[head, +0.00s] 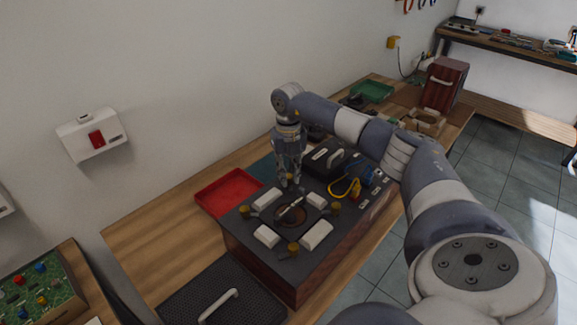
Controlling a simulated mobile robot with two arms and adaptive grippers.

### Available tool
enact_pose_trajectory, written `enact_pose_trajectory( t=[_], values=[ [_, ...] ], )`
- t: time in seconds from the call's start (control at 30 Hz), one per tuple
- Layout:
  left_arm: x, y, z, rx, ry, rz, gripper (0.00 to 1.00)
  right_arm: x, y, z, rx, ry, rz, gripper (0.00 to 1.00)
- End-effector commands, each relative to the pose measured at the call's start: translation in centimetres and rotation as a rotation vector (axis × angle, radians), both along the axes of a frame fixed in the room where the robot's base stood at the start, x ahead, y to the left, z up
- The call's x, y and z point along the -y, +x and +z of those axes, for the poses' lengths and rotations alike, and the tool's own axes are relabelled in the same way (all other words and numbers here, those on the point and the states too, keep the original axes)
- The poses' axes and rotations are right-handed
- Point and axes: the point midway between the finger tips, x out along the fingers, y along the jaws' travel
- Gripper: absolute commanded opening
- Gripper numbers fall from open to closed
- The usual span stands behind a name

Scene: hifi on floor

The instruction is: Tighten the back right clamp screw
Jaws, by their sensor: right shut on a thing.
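A dark-topped hifi unit (240,232) with wooden sides stands on the workbench. On its top is a round centre part (291,212) with white pads around it. Brass-coloured clamp screws show at the left (245,211), right (335,209) and front (293,249) of it. My right gripper (290,182) points straight down at the back of this ring. It is shut on the back clamp screw (290,177), which is mostly hidden between the fingers. My left gripper is not in view.
A red tray (229,191) lies behind the unit at left. A black box with a handle (325,160) and yellow and blue cables (350,186) lie right of the gripper. A black mesh panel with a handle (190,305) is in front. Bare bench (160,245) shows at left.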

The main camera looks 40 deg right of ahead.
Motion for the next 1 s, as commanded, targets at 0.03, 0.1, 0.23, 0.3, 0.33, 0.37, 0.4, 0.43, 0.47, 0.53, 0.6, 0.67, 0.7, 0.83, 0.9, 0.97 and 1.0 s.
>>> enact_pose_trajectory(
  t=[0.03, 0.1, 0.23, 0.3, 0.33, 0.37, 0.4, 0.43, 0.47, 0.53, 0.6, 0.67, 0.7, 0.83, 0.9, 0.97, 1.0],
  values=[
    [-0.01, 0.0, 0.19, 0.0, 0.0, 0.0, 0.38, 0.04, 0.04, 0.13, 0.002, -0.001, -0.03, 0.0],
    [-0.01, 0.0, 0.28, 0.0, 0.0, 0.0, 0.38, 0.04, 0.06, 0.13, 0.002, -0.001, -0.067, 0.0],
    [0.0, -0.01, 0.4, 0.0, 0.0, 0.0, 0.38, 0.05, 0.07, 0.11, 0.003, 0.0, -0.121, 0.0],
    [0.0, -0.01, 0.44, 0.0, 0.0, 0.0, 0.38, 0.05, 0.08, 0.11, 0.003, 0.0, -0.141, 0.0],
    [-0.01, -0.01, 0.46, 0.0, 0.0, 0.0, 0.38, 0.05, 0.08, 0.11, 0.003, 0.0, -0.149, 0.0],
    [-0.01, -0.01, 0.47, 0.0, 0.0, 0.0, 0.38, 0.05, 0.08, 0.1, 0.003, 0.0, -0.155, 0.0],
    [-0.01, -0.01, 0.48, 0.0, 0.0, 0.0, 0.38, 0.06, 0.09, 0.1, 0.003, 0.0, -0.161, 0.0],
    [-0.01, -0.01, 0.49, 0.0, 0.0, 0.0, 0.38, 0.06, 0.09, 0.1, 0.003, 0.0, -0.165, 0.0],
    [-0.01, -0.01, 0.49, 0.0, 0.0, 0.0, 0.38, 0.06, 0.09, 0.1, 0.003, 0.0, -0.169, 0.0],
    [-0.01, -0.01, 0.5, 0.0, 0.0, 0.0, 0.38, 0.06, 0.09, 0.1, 0.004, -0.001, -0.175, 0.0],
    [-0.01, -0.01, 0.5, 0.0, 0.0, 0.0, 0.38, 0.06, 0.09, 0.09, 0.004, -0.001, -0.178, 0.0],
    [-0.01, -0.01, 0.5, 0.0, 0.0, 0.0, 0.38, 0.06, 0.09, 0.09, 0.004, -0.001, -0.179, 0.0],
    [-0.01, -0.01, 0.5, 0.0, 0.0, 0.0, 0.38, 0.07, 0.09, 0.1, 0.004, -0.001, -0.179, 0.0],
    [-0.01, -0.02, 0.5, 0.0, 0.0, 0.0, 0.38, 0.07, 0.09, 0.1, 0.004, -0.001, -0.178, 0.0],
    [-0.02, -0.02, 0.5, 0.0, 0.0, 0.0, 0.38, 0.07, 0.1, 0.11, 0.004, -0.001, -0.178, 0.0],
    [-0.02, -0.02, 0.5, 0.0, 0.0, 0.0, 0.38, 0.07, 0.09, 0.11, 0.004, -0.001, -0.178, 0.33],
    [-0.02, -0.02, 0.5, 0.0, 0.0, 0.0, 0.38, 0.07, 0.08, 0.1, 0.004, -0.001, -0.177, 0.41]
  ],
)
